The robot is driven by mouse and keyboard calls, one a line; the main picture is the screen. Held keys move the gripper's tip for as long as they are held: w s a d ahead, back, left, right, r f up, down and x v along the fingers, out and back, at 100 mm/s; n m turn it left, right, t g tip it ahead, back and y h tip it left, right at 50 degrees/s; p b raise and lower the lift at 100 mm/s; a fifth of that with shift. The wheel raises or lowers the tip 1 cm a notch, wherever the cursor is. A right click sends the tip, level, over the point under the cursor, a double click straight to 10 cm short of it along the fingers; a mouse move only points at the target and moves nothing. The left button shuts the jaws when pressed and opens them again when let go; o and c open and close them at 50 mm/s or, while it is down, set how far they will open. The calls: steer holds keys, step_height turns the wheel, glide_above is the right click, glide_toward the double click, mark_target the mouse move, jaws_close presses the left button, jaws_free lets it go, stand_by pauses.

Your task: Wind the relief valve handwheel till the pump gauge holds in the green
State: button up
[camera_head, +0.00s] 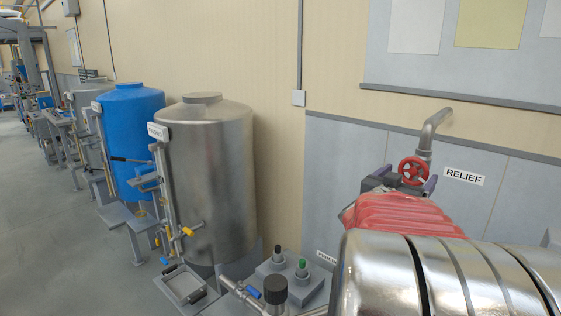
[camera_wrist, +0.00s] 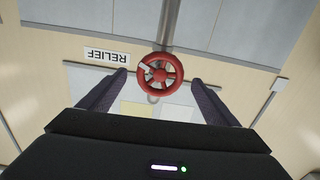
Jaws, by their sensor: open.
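The red relief valve handwheel (camera_head: 414,170) sits on a grey pipe at the wall, left of a white RELIEF label (camera_head: 464,176). In the wrist view, turned upside down, the handwheel (camera_wrist: 160,74) lies between and beyond my two dark fingers, with a white mark on its left side. My gripper (camera_wrist: 160,80) is open and faces the wheel, one finger on each side; I cannot tell whether either touches it. In the head view my gripper (camera_head: 402,184) is partly hidden behind my red-sleeved arm. I see no pump gauge in either view.
A steel tank (camera_head: 208,150) and a blue tank (camera_head: 132,135) stand along the wall at left. The grey floor (camera_head: 50,220) at left is clear.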

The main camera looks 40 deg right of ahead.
mark_target(412, 172)
steer(key=shift+w+d, duration=0.2)
steer(key=shift+d, duration=1)
steer(key=shift+w+d, duration=0.15)
steer(key=shift+d, duration=1)
steer(key=shift+c, duration=0.7)
steer(key=c, duration=0.9)
steer(key=shift+a, duration=0.15)
steer(key=shift+c, duration=0.2)
